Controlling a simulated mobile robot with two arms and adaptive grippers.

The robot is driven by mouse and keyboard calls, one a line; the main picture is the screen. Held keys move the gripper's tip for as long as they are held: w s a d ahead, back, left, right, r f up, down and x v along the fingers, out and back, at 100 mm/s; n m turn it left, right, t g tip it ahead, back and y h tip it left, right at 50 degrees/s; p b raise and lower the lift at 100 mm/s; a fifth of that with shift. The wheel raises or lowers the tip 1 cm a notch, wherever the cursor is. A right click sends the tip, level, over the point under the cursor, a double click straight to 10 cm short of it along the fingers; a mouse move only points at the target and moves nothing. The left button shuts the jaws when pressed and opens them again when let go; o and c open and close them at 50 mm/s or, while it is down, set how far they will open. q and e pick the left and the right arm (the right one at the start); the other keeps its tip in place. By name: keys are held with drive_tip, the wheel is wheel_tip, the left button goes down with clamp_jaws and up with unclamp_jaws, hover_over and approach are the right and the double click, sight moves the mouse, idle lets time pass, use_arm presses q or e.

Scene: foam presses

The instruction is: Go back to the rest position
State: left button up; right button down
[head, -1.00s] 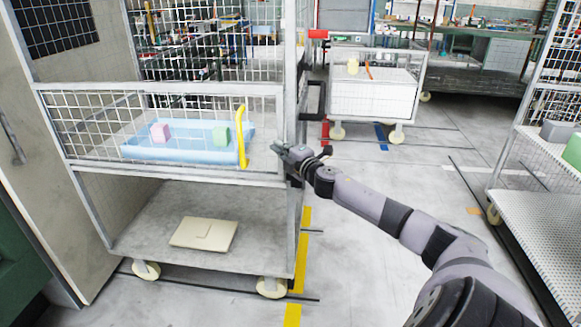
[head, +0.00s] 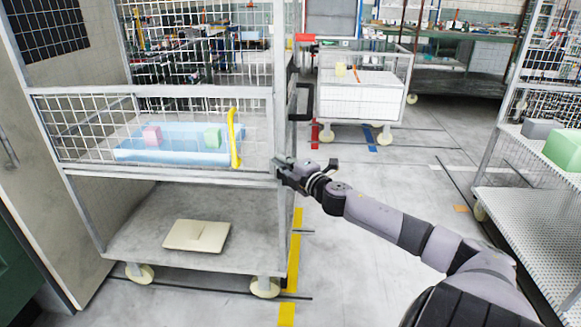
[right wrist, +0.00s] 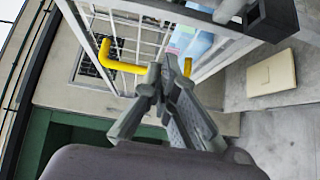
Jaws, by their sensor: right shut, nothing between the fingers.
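My right gripper (head: 284,168) is beside the front right corner post of the wire mesh cart (head: 160,174) in the head view. In the right wrist view its fingers (right wrist: 165,75) are closed together with nothing between them. A yellow handle (head: 234,138) stands on the cart's mesh front, to the left of the gripper. The yellow handle also shows in the right wrist view (right wrist: 122,66), beyond the fingertips. My left gripper is in neither view.
A cream panel (head: 197,236) lies on the lower shelf. A metal rack (head: 525,205) stands at right. Grey floor (head: 360,270) is clear between.

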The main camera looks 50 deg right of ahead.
drive_tip(key=shift+s+a, duration=0.2)
drive_tip(key=shift+s, duration=1.65)
drive_tip(key=s+d+f+m+g+h, duration=0.1)
drive_tip(key=s+d+f+m+g, duration=0.1)
drive_tip(key=f, duration=0.6)
drive_tip(key=s+d+f+m+g, duration=0.1)
drive_tip(key=s+f+m, duration=0.15)
drive_tip(key=f, duration=0.45)
drive_tip(key=s+d+f+m+g+h, duration=0.1)
drive_tip(key=s+d+f+g, duration=0.15)
drive_tip(key=f, duration=0.55)
drive_tip(key=s+a+f+m+g+p, duration=0.1)
drive_tip(key=s+a+f+m+g, duration=0.1)
drive_tip(key=s+f, duration=0.45)
drive_tip(key=s+a+f+m+g+p, duration=0.1)
drive_tip(key=s+a+f, duration=0.2)
drive_tip(key=f, duration=0.7)
drive_tip(key=s+a+f+m+g+y, duration=0.4)
drive_tip(key=s+a+f+g, duration=0.2)
drive_tip(key=s+a+f, duration=1.55)
drive_tip(key=s+a+f+g+y, duration=0.1)
drive_tip(key=s+a+f+g, duration=0.1)
drive_tip(key=s+a, duration=0.7)
drive_tip(key=a+m, duration=0.1)
drive_tip(key=a, duration=0.1)
drive_tip(key=shift+a+f+p, duration=0.3)
drive_tip(key=shift+f+p, duration=0.1)
